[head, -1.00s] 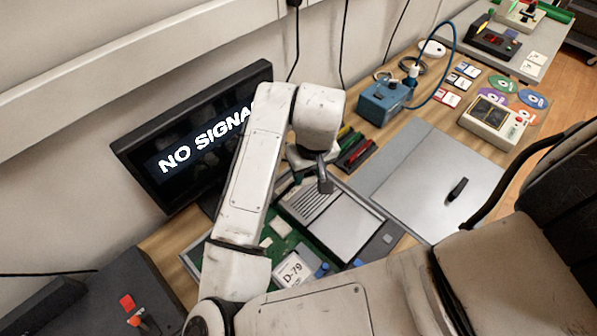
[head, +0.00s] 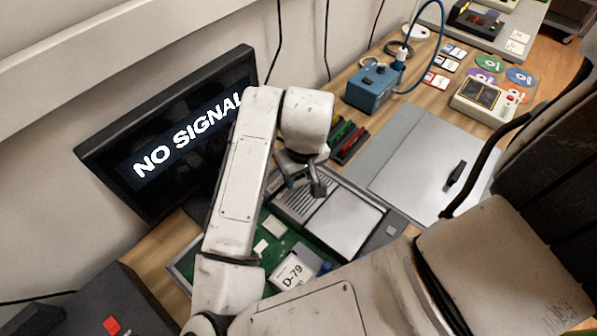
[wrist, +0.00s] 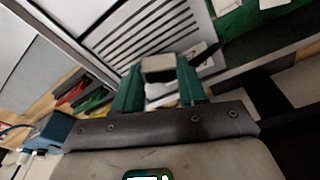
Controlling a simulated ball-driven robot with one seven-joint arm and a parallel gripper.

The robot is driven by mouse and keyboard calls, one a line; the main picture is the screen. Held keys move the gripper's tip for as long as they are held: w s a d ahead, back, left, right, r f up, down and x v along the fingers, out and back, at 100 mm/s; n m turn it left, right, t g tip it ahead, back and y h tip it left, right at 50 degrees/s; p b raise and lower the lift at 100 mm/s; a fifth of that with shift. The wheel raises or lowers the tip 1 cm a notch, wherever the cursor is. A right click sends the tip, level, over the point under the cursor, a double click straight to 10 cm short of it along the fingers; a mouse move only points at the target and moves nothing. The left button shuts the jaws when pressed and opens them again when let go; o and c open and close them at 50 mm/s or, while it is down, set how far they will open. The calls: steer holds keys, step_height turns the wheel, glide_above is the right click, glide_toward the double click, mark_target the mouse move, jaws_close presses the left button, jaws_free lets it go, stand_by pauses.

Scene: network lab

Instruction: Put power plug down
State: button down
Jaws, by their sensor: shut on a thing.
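The power plug shows in the wrist view as a grey block (wrist: 158,68) between the two green fingers of my gripper (wrist: 158,88). A short dark piece sticks out to its right. The arm hides part of the gripper. I cannot tell the exact height above the panel.
A monitor (head: 170,140) reading "NO SIGNAL" stands at left. A green circuit board (head: 268,232) lies beside the device. Red and green strips (head: 347,142) and a blue box (head: 371,88) lie behind. A grey plate with a black handle (head: 420,150) lies at right.

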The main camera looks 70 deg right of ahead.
mark_target(303, 192)
steer(key=shift+f, duration=0.4)
steer(key=c, duration=0.6)
jaws_free()
steer(key=r, duration=0.4)
steer(key=s+r+p, duration=0.1)
steer(key=r, duration=0.3)
steer(key=a+r+p, duration=0.1)
steer(key=r, duration=0.4)
steer(key=shift+s+r, duration=0.1)
steer(key=shift+s, duration=0.15)
